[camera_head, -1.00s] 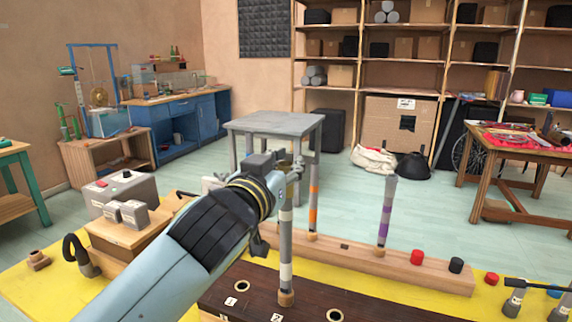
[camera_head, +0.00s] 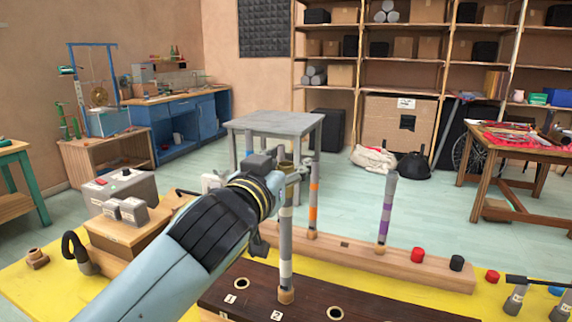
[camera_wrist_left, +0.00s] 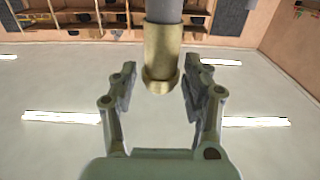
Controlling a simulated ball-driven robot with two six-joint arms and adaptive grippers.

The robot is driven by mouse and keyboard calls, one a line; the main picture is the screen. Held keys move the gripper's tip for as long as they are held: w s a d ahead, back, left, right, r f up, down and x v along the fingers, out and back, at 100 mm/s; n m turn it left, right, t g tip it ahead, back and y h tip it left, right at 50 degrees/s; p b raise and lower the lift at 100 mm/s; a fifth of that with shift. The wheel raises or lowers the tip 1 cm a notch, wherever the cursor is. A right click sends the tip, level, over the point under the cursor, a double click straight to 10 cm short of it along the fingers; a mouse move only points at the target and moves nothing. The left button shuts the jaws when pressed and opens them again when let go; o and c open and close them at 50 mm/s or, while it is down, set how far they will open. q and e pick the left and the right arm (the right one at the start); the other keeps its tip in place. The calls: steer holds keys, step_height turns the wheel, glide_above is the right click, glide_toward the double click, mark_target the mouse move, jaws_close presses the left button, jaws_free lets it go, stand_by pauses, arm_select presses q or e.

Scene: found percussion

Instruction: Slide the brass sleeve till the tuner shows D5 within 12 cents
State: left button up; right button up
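In the left wrist view the brass sleeve (camera_wrist_left: 161,62) sits around the end of a grey tube (camera_wrist_left: 164,10). My left gripper (camera_wrist_left: 158,88) is open, with one finger on each side of the sleeve and narrow gaps showing. In the head view my left gripper (camera_head: 290,167) is at the top of a banded grey tube (camera_head: 286,235) that stands upright in the dark wooden block (camera_head: 385,304). My wrist hides most of the sleeve there. No tuner reading is legible. My right gripper is not in view.
Behind the block, a pale wooden rail (camera_head: 355,262) holds an orange-banded tube (camera_head: 313,205) and a purple-banded tube (camera_head: 386,215). A grey box (camera_head: 120,190) with buttons is at left.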

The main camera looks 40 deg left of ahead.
arm_select(q)
steer(key=v, duration=1.2)
